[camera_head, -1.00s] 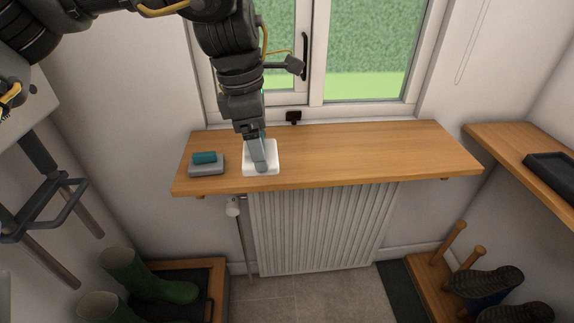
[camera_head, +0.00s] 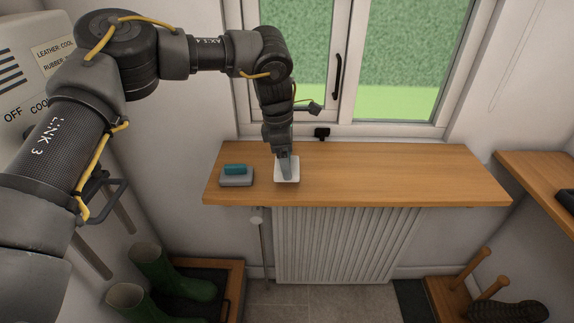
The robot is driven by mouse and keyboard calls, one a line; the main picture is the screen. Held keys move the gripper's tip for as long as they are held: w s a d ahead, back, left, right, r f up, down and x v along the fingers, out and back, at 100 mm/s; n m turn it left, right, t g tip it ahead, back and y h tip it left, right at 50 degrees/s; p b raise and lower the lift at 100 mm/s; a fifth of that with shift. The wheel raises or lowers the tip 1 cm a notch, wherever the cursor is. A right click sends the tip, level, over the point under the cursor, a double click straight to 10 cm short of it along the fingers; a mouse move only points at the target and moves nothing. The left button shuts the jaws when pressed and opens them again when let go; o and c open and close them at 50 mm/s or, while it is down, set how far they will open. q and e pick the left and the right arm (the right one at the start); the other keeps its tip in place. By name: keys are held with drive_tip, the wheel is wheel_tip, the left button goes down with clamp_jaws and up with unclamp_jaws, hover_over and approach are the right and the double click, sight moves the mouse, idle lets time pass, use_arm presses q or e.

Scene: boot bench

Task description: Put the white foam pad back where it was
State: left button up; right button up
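The white foam pad (camera_head: 293,178) is at the left part of the wooden shelf under the window. It looks flat, on or just over the wood; I cannot tell if it touches. My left gripper (camera_head: 287,176) comes straight down over the pad, with its fingers in front of the pad's middle. The fingers line up as seen from here, so whether they grip the pad is hidden. My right gripper is out of view.
A grey block (camera_head: 236,182) with a teal piece (camera_head: 235,169) on top lies just left of the pad. The wooden shelf (camera_head: 400,175) is clear to the right. The window handle (camera_head: 337,75) and a small black catch (camera_head: 321,134) are behind. Green boots (camera_head: 165,270) stand below left.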

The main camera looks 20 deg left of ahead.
use_arm(q)
drive_tip(key=shift+w+f, duration=0.1)
drive_tip(key=shift+f, duration=0.1)
drive_tip(key=f+p, duration=0.1)
drive_tip(key=f, duration=0.2)
drive_tip(key=shift+w+a+f+p, duration=0.1)
drive_tip(key=shift+w+a+p, duration=0.1)
drive_tip(key=shift+p, duration=0.2)
drive_tip(key=shift+w+f, duration=0.1)
drive_tip(key=shift+f, duration=0.15)
drive_tip(key=o, duration=0.8)
